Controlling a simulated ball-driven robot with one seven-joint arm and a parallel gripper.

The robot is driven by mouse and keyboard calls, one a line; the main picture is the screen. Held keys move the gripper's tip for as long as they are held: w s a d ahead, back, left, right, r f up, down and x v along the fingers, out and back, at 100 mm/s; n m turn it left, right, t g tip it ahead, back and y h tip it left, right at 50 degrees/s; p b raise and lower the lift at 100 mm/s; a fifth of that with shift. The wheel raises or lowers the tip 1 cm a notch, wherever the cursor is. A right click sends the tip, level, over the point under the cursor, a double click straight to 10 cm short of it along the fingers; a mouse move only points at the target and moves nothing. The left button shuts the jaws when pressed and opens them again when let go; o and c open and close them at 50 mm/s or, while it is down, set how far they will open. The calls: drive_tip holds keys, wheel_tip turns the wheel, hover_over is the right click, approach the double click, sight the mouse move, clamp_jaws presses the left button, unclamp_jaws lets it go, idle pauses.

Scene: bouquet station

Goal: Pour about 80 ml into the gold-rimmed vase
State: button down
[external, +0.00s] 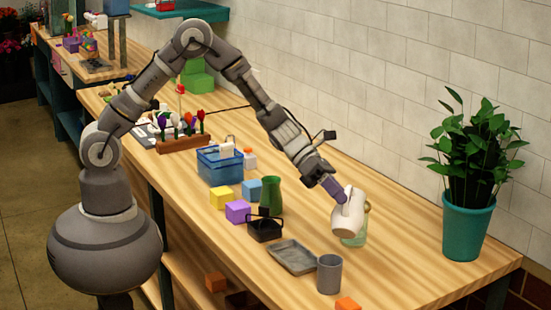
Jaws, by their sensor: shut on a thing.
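My gripper (338,193) is shut on a white jug (349,217) above the right part of the wooden table. The jug is strongly tilted. A pale green, see-through vessel (356,240) shows behind and below the jug, with a small gold-coloured part (367,207) at the jug's right edge. This may be the gold-rimmed vase, but the jug hides most of it. I cannot tell whether the jug touches it, or whether any liquid is flowing.
A grey cup (330,275) and grey tray (291,257) stand in front. A green vase (271,196), black basket (265,229), coloured blocks and a blue crate (220,167) are to the left. A potted plant (467,232) stands at the right; bare tabletop lies before it.

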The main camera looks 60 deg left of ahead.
sight(335, 227)
drive_tip(key=b, duration=0.1)
drive_tip(key=f+b, duration=0.2)
drive_tip(key=shift+s+d+m+t+y, duration=0.2)
drive_tip(key=shift+d+m+t+y, duration=0.1)
drive_tip(key=shift+m+y, duration=0.1)
drive_tip(key=shift+s, duration=0.1)
drive_tip(key=shift+r, duration=0.1)
idle(1.4)
drive_tip(key=f+b, duration=0.1)
drive_tip(key=b, duration=0.3)
drive_tip(key=s+d+f+m+t+y+b, duration=0.1)
drive_tip(key=shift+f+b, duration=0.35)
drive_tip(key=shift+b, duration=0.05)
drive_tip(key=s+d+f+m+t+y+b, duration=0.2)
drive_tip(key=s+d+m+t+y+b, duration=0.1)
drive_tip(key=b, duration=0.8)
drive_tip(key=shift+s+d+f+m+t+y, duration=0.3)
drive_tip(key=shift+s+d+f+t+y, duration=0.1)
drive_tip(key=shift+s+t, duration=0.25)
